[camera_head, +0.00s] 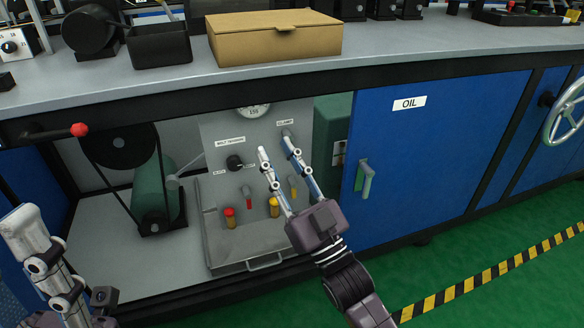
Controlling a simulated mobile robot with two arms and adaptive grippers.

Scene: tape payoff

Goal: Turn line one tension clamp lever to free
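A grey panel (215,135) stands in the open bay under the bench. It carries small labels, a black knob (234,163), and several short red and yellow handles, including a red-topped one (229,217) and a yellow one (274,206). I cannot tell which part is the line one tension clamp lever. A separate red-knobbed lever (78,130) sticks out at the bay's upper left. My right gripper (275,144) is open and empty, its fingers spread in front of the panel's right part, hiding some of it. My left gripper (22,220) is partly in view at the lower left; its opening is unclear.
A belt and pulley (120,145) and a green motor (155,190) fill the bay's left. A cardboard box (275,42) sits on the bench (430,45). Green floor is clear at lower right.

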